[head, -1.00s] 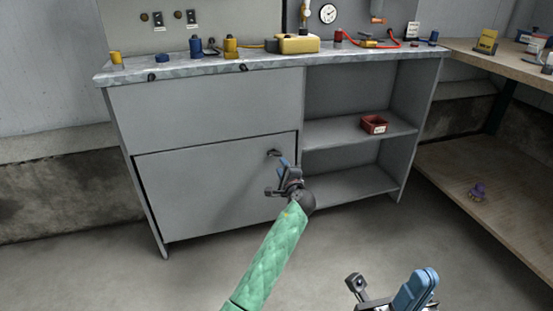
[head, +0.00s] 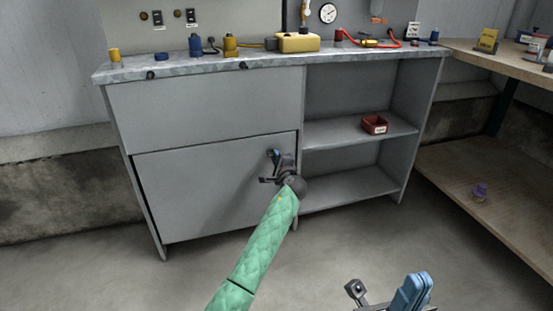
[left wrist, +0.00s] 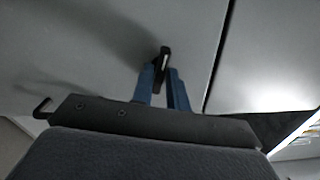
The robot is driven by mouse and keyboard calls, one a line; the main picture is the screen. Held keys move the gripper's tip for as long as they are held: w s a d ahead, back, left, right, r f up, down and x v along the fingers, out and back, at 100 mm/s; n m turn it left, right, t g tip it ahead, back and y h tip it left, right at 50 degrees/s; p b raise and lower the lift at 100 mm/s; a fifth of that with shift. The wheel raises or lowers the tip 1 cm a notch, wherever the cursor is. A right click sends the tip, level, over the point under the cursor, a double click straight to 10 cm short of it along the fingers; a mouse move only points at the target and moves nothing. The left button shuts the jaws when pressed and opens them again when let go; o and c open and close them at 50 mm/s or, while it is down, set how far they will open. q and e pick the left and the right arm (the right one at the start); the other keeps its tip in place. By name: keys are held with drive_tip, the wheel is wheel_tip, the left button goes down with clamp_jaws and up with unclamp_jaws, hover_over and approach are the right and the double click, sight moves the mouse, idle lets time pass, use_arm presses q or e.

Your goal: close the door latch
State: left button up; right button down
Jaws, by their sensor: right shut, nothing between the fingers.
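The grey cabinet door (head: 200,190) fills the lower left of the workbench and looks nearly flush, with a dark gap along its left edge. The dark latch (left wrist: 163,62) is upright on the door near its edge in the left wrist view. In the head view my gripper mostly hides it. My left gripper (head: 275,158) is at the door's upper right corner. Its blue fingers (left wrist: 162,82) are apart, with the latch showing between their tips; contact is unclear. My right gripper (head: 418,285) is shut and empty at the bottom right, away from the cabinet.
Open shelves right of the door hold a red bin (head: 374,124). The grey worktop (head: 170,69) carries several yellow, blue and red items. A wooden shelf unit (head: 450,180) stands at the right. The floor before the cabinet is clear.

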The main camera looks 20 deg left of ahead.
use_arm(q)
clamp_jaws()
drive_tip(key=shift+n+b, duration=0.7)
drive_tip(key=shift+n, duration=0.9)
drive_tip(key=shift+o, duration=2.3)
unclamp_jaws()
drive_tip(key=shift+s+d, duration=0.1)
drive_tip(key=shift+p+v, duration=1.1)
drive_tip(key=shift+v, duration=2.7)
